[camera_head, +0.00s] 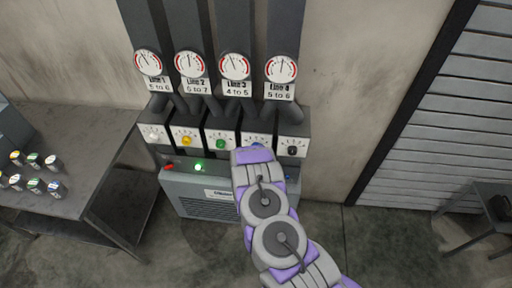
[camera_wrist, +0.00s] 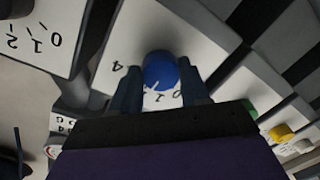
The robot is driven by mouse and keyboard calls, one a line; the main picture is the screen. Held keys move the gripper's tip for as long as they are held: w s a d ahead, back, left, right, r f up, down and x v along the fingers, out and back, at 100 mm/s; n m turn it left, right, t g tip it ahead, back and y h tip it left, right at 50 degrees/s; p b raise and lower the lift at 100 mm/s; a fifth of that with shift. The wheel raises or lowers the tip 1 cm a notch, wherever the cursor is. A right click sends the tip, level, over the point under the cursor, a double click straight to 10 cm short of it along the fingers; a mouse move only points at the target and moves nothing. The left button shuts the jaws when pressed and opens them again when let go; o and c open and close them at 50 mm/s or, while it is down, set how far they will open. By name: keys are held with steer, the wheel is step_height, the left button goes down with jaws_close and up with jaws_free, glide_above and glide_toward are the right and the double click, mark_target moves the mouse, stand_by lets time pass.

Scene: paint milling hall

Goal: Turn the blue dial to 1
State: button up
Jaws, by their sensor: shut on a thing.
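The blue dial (camera_wrist: 160,70) sits on a white scale plate in the wrist view, which shows the panel tilted and upside down. A white mark on the dial points toward the bottom of the picture. A 4 is readable left of the dial; the digits below it are partly hidden, so I cannot tell the exact reading. My gripper (camera_wrist: 160,84) is shut on the blue dial, one dark finger on each side. In the head view, only a sliver of the blue dial (camera_head: 257,145) shows above my wrist, on the plate second from the right.
Neighbouring dials are white (camera_head: 153,137), yellow (camera_head: 187,141), green (camera_head: 220,144) and black (camera_head: 292,151), close on both sides. Gauges with line labels hang above. A lit green button (camera_head: 199,168) is below. A table with small jars (camera_head: 95,204) stands left.

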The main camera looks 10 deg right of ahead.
steer(key=shift+a+n+p, duration=0.15)
steer(key=shift+n+p, duration=1.65)
steer(key=shift+n, duration=1.1)
steer(key=shift+n, duration=0.3)
steer(key=o, duration=1.1)
steer(key=shift+w+a, duration=0.1)
steer(key=shift+c, duration=0.2)
steer(key=shift+h, duration=0.3)
